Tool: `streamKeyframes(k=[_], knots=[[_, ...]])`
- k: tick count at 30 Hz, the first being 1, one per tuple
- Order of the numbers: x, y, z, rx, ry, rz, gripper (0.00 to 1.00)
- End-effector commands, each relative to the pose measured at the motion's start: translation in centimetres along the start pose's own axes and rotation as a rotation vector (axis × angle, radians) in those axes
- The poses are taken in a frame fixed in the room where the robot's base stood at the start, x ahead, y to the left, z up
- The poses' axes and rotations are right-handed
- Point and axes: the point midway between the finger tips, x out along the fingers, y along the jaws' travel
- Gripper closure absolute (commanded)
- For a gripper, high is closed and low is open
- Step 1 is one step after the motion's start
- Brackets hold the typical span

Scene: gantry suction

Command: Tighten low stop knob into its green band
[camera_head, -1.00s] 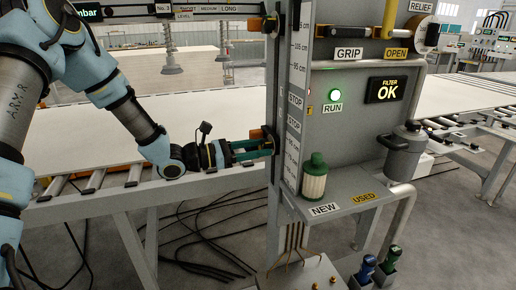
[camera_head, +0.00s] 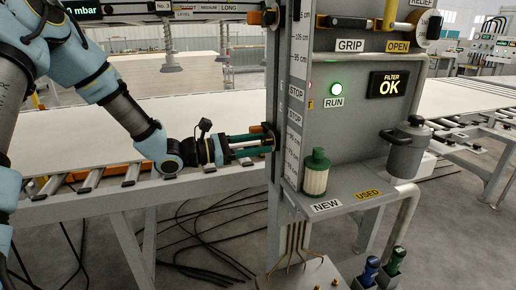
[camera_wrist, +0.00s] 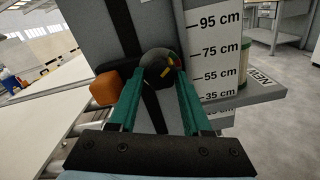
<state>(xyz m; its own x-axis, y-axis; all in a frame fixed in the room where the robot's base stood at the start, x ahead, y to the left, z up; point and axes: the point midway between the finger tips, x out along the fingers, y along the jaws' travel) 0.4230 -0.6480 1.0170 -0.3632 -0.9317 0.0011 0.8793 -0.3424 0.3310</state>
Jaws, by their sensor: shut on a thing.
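The low stop knob (camera_wrist: 158,68) is a dark round knob on the side of the grey column, seen in the wrist view between my fingertips. Small red, yellow and green marks show on its right part. Which mark the pointer stands at is too small to tell. My gripper (camera_wrist: 160,82) has two green fingers shut on the knob, one on each side. In the head view my gripper (camera_head: 262,146) reaches from the left to the column, and its fingertips and the knob are partly hidden there.
An orange block (camera_wrist: 104,89) sits just left of the knob. A height scale (camera_wrist: 214,60) runs down the column's right face. A pale panel (camera_head: 200,100) lies on rollers behind my arm.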

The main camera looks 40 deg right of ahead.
Motion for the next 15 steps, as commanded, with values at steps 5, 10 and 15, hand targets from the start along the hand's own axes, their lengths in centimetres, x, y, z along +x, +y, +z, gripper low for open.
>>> streamKeyframes(k=[5,10,15], knots=[[-0.03,0.02,0.01,-0.001,0.002,0.0,0.5],[-0.02,0.01,0.01,-0.001,0.001,0.0,0.31],[-0.01,0.0,0.0,-0.002,0.001,0.0,0.21]])
